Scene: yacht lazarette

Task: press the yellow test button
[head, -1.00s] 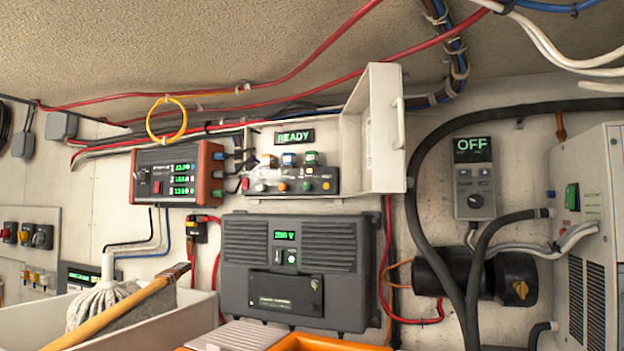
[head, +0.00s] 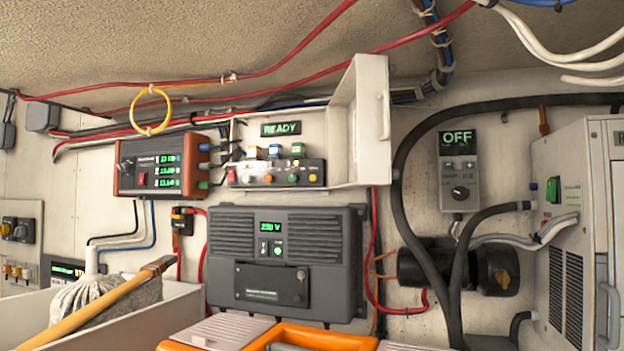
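An open white box (head: 390,185) on the wall holds a dark panel with a row of small coloured buttons and a lit READY display (head: 281,129) above it. A small yellow button (head: 313,177) sits at the right end of the row, to the right of a green one (head: 293,177). Its label is too small to read, so I cannot tell for sure that it is the test button. Neither of my grippers is in view.
The box's door stands open on its right side. A grey unit reading 230 V (head: 330,235) hangs below. An orange toolbox (head: 300,337) and a white bin with a mop (head: 185,300) are in front. Red cables and a yellow loop (head: 152,90) hang above.

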